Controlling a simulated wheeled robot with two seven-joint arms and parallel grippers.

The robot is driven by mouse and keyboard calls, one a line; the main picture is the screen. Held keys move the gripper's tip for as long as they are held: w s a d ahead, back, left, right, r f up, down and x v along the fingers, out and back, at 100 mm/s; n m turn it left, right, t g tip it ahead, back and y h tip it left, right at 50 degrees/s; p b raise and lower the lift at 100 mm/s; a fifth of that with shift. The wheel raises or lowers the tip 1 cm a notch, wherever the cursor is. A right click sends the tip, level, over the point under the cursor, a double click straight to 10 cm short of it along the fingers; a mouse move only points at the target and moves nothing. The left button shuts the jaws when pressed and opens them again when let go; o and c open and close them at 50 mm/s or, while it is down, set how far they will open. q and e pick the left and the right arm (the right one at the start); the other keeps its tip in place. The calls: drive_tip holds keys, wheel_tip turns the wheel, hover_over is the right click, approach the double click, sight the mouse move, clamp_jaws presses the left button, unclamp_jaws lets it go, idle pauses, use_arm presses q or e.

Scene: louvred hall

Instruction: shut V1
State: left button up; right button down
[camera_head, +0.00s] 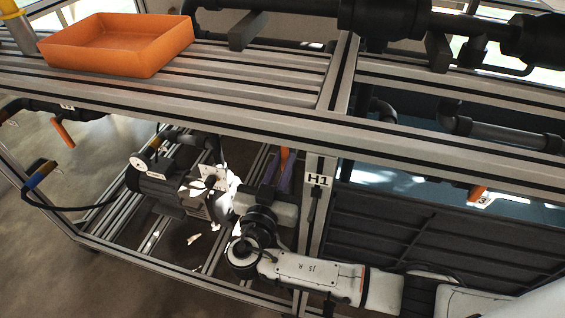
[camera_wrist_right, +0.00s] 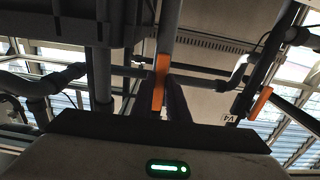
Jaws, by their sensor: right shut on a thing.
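An orange valve handle (camera_head: 284,160) hangs below the frame's front beam, just left of the post marked H1. My right gripper (camera_head: 283,174) reaches up from below and is shut on this handle. In the right wrist view the handle (camera_wrist_right: 159,82) is upright in the middle, in line with a grey pipe, with a dark finger beside it. No tag reading V1 is legible, so I cannot tell whether this is V1. Another orange handle (camera_wrist_right: 261,103) slants beside a tag reading V4. My left gripper is not in view.
An orange tray (camera_head: 112,62) stands on the slatted top. More orange handles hang at the left (camera_head: 62,134) and right (camera_head: 477,193); their tags are unreadable. A pump (camera_head: 178,185) sits left of my right arm. The H1 post (camera_head: 315,215) stands close behind the arm.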

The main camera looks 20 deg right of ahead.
drive_tip(key=shift+s+d+n, duration=0.15)
drive_tip(key=shift+d+n, duration=0.1)
drive_tip(key=shift+n, duration=0.45)
drive_tip(key=c, duration=1.7)
unclamp_jaws()
drive_tip(key=v, duration=1)
drive_tip(key=shift+s+a, duration=0.15)
